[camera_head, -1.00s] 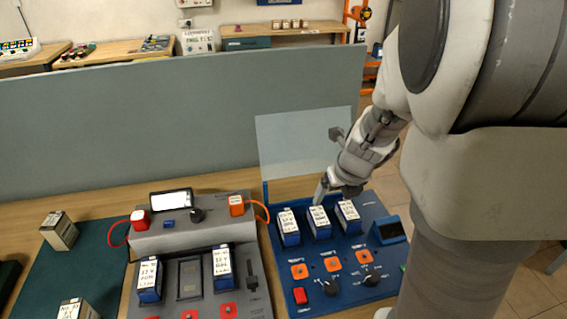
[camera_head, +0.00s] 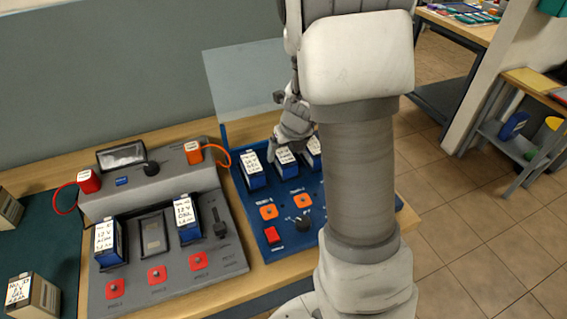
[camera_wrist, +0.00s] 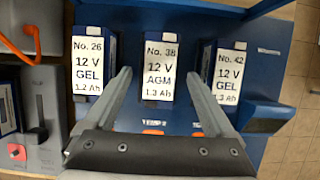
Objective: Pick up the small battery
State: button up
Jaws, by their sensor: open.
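Three small blue batteries with white labels stand in a row on a blue panel (camera_head: 323,187). In the wrist view they read No. 26 12 V GEL (camera_wrist: 88,65), No. 38 12 V AGM (camera_wrist: 160,65) and No. 42 12 V GEL (camera_wrist: 228,70). My gripper (camera_wrist: 158,82) is open and empty, its two fingers on either side of the No. 38 battery in that picture. I cannot tell how far above it they are. In the head view my gripper (camera_head: 274,152) is over the row, and my arm partly covers the right battery (camera_head: 313,150).
A grey tester (camera_head: 235,262) on the left holds two more blue batteries (camera_head: 108,240) (camera_head: 187,218), with red and orange plugs and cables. Cream batteries (camera_head: 32,296) stand on a green mat at far left. A clear upright sheet (camera_head: 240,90) stands behind the blue panel.

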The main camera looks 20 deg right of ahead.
aim_at(284, 154)
jog(key=x, duration=0.3)
jog(key=shift+w+f+b, duration=0.1)
jog(key=shift+w+b, duration=0.05)
jog(key=shift+b, duration=0.25)
jog(key=shift+c, duration=0.3)
grip_shut()
